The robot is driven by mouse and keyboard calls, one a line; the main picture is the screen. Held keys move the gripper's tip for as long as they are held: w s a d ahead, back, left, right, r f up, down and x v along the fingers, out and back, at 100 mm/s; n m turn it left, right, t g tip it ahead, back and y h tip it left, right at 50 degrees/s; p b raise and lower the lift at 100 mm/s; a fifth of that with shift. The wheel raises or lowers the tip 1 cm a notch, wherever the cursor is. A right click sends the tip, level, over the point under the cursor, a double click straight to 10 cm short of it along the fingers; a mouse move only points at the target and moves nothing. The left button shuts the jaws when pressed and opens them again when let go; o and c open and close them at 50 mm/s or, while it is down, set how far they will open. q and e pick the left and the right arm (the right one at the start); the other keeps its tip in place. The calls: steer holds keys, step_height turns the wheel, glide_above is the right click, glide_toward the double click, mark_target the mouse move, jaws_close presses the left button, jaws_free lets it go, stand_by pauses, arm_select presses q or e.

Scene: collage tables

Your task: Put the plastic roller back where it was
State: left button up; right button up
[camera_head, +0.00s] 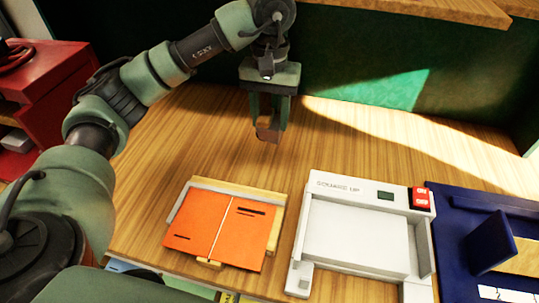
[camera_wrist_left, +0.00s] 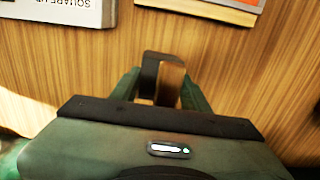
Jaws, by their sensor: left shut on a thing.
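My left gripper (camera_head: 268,122) is over the back middle of the wooden table, pointing down. It is shut on a small dark brown, bracket-like thing, which I take for the plastic roller (camera_head: 268,134). The roller also shows between the fingers in the left wrist view (camera_wrist_left: 150,72). Its lower end hangs just below the fingertips, and the fingers hide part of it. I cannot tell whether it touches the table. My right gripper is not in view.
Orange boards (camera_head: 205,222) lie on a wooden holder at the front. Right of them is a white "SQUARE UP" tray (camera_head: 330,188) with a red switch (camera_head: 421,198), then a dark blue station (camera_head: 452,215). A green wall (camera_head: 370,60) closes the back. The table's left part is clear.

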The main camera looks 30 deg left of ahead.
arm_select(q)
step_height(320, 180, down, 12)
steer(key=shift+r+p, duration=0.1)
steer(key=shift+p, duration=1.05)
steer(key=shift+f+b, duration=0.35)
steer(key=shift+b, duration=0.1)
steer(key=o, duration=1.3)
steer(key=shift+s, duration=0.15)
steer(key=shift+c, duration=0.2)
